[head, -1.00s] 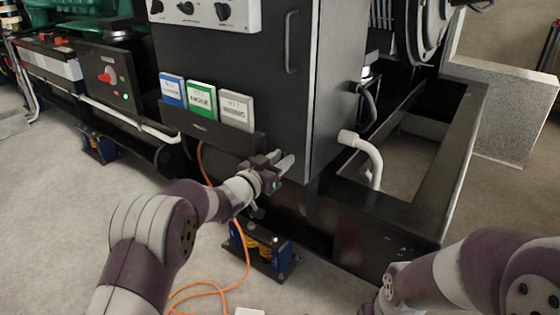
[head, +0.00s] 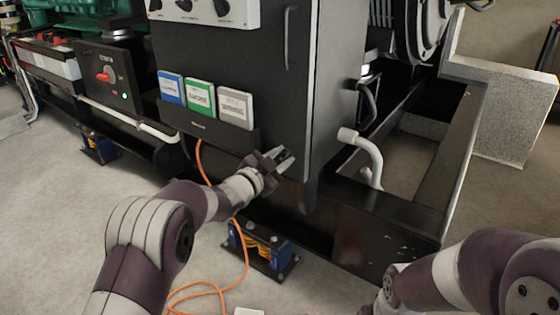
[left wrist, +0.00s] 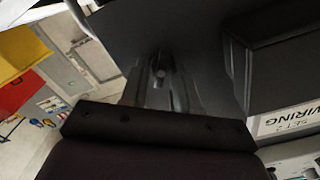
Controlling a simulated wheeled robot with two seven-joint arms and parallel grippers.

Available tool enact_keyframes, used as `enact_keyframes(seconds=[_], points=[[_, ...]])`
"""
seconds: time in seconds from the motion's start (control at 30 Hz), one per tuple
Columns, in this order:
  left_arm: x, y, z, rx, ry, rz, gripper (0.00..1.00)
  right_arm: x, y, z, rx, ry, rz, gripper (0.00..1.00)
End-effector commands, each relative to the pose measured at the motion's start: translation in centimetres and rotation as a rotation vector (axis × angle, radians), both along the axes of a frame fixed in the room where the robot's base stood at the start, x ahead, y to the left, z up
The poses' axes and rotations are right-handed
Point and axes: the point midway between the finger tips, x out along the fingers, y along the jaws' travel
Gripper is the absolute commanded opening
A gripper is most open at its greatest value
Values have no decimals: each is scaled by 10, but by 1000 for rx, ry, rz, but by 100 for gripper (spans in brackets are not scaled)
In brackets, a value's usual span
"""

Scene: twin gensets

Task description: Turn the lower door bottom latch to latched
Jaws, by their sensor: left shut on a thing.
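The dark cabinet door (head: 270,90) fills the middle of the head view, with a vertical handle (head: 289,38) near its right edge. My left gripper (head: 284,157) is at the door's lower right corner, its fingers against the door face. In the left wrist view the fingers are shut on a small latch (left wrist: 160,73) between their tips. The latch is mostly hidden by the fingers, so its exact angle cannot be read. My right arm shows at the lower right, but its gripper is out of view.
A rack with blue, green and grey binders (head: 202,98) sits on the door just above my left arm. A white bent pipe (head: 366,152) and a black base frame (head: 400,212) lie to the right. An orange cable (head: 246,255) runs down to the floor.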

Motion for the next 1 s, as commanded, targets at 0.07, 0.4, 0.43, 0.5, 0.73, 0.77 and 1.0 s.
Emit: enact_keyframes(seconds=[0.07,0.4,0.43,0.5,0.73,0.77,1.0], points=[[-1,0,-4,56,-39,-1,0,0,0,-6,0,0,0,0],[-1,-2,-7,317,-229,0,0,0,0,-25,0,0,0,0],[-1,-2,-7,340,-245,0,0,0,0,-27,0,0,0,0],[-2,-2,-8,394,-285,0,0,0,0,-32,0,0,0,0],[-2,-2,-9,560,-407,0,0,0,0,-48,0,0,0,0],[-2,-2,-9,579,-422,-1,0,0,0,-50,0,0,0,0],[-2,-2,-9,709,-516,0,0,0,0,-63,0,0,0,0]])
